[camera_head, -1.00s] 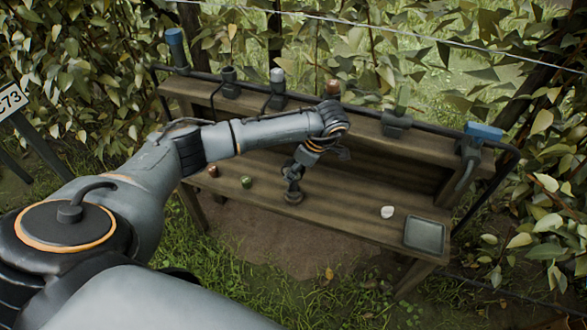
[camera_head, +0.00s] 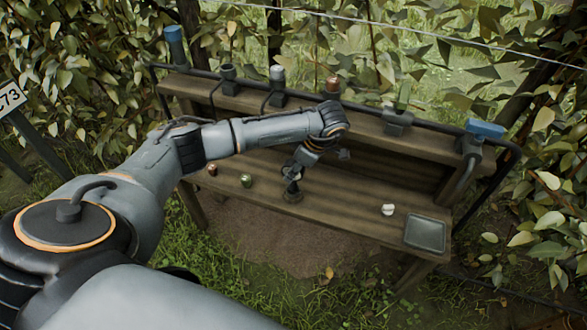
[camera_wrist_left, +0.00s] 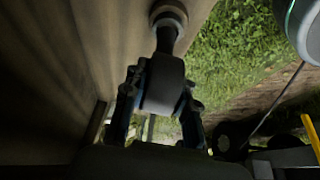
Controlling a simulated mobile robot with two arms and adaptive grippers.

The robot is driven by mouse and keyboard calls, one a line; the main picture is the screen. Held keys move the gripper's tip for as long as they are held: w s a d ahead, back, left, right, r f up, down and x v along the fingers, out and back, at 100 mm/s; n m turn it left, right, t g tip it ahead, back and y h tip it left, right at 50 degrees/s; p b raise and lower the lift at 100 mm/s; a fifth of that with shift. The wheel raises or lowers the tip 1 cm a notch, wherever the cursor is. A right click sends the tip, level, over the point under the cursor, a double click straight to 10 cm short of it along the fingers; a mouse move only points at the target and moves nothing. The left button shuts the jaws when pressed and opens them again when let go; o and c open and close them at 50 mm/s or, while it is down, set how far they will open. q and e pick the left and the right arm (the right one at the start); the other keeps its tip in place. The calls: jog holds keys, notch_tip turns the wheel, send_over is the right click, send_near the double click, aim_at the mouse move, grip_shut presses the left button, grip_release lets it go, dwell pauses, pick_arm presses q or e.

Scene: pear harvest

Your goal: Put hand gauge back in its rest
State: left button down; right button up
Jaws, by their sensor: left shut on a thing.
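My left gripper (camera_head: 292,178) hangs low over the middle of the wooden bench and is shut on a dark thing with a round foot, which seems to be the hand gauge (camera_head: 292,195). In the left wrist view, the two fingers (camera_wrist_left: 160,105) close on both sides of its grey body (camera_wrist_left: 163,82). A thin neck runs from this body to a round disc. In the head view the foot is at the bench top; I cannot tell whether it touches. One dark holder (camera_head: 228,80) on the back rail looks empty, perhaps the rest. My right gripper is not in view.
The bench's back rail carries several holders with blue, grey, brown and green tops. A red-brown piece (camera_head: 213,170), a green piece (camera_head: 246,180), a white piece (camera_head: 388,210) and a grey tray (camera_head: 425,234) are on the bench top. Leaves crowd behind.

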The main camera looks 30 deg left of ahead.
pick_arm(q)
jog(key=shift+f, duration=0.15)
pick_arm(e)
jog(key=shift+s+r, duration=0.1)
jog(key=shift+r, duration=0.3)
pick_arm(q)
jog(key=shift+f+b, duration=0.5)
jog(key=shift+f, duration=0.1)
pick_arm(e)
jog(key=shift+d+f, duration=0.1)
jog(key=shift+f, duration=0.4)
pick_arm(q)
jog(key=c, duration=1)
grip_release()
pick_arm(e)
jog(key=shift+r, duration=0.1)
pick_arm(q)
jog(key=v, duration=1.2)
